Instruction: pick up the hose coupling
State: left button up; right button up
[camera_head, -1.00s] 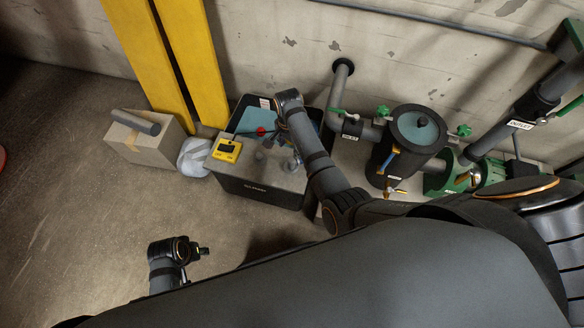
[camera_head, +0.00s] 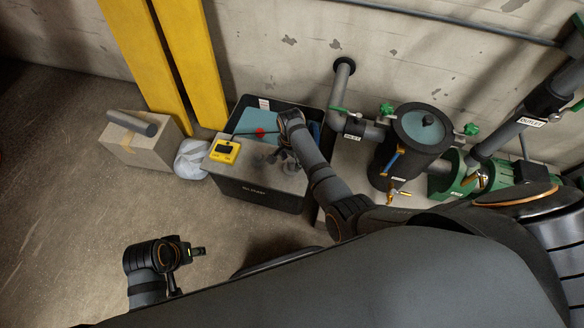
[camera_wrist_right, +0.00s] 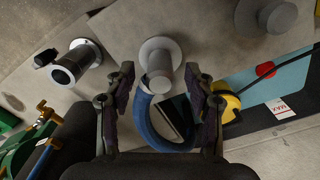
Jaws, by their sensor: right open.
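In the right wrist view a grey flanged stub (camera_wrist_right: 159,62) stands between the fingers of my right gripper (camera_wrist_right: 160,88), which is open. A gap shows on both sides of the stub. A second grey flanged piece (camera_wrist_right: 272,16) and a hollow flanged pipe end (camera_wrist_right: 72,65) lie to either side. I cannot tell for sure which is the hose coupling. In the head view my right gripper (camera_head: 284,158) is low over the sump lid and partly hides the grey pieces. My left gripper (camera_head: 198,252) is far off, over bare floor.
The black sump box (camera_head: 258,195) carries a yellow device (camera_head: 225,151) with a cable. A cardboard box (camera_head: 150,148) with a grey tube and a clear plastic bag (camera_head: 191,160) stand left. A dark filter vessel (camera_head: 403,150) and green-fitted pipes stand right.

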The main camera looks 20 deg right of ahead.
jog(key=shift+c, duration=0.4)
grip_shut()
jog(key=shift+r, duration=0.1)
